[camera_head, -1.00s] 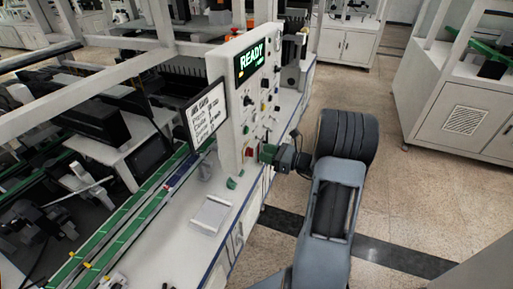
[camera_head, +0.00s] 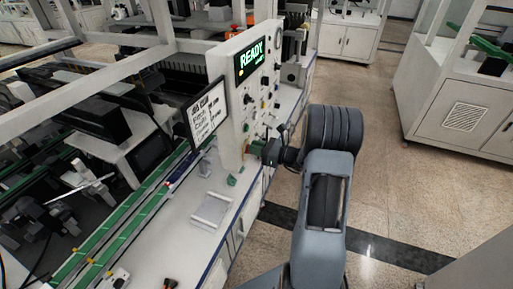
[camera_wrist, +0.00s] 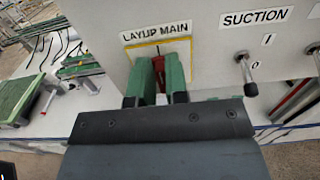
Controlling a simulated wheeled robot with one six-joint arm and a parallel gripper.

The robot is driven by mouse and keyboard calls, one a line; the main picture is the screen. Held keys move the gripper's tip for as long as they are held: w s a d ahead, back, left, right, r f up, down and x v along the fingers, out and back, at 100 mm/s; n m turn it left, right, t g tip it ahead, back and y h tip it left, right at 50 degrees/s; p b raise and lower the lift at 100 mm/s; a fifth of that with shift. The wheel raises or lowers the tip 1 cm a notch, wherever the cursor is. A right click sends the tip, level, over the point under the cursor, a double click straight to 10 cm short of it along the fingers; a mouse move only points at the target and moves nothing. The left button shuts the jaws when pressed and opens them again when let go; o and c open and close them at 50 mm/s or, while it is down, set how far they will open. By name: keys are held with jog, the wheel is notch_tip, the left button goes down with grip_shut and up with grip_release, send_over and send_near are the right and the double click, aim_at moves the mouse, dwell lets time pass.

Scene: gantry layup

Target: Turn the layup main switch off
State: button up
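The layup main switch (camera_wrist: 158,66) is a red handle on a yellow-edged plate under the label "LAYUP MAIN" (camera_wrist: 155,33) in the wrist view. My gripper (camera_wrist: 158,80) has its two green fingers on either side of the red handle, close to the plate. A narrow gap shows between the fingers; whether they touch the handle I cannot tell. The fingers hide most of the handle, so its angle is unclear. In the head view my gripper (camera_head: 259,148) is at the lower part of the white control panel (camera_head: 228,132), and the switch is hidden there.
A "SUCTION" toggle (camera_wrist: 246,75) with a black tip sits right of my gripper, its lever pointing down toward 0. The panel display (camera_head: 252,59) reads READY. Floor right of my arm is clear.

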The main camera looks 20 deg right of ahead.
grip_shut()
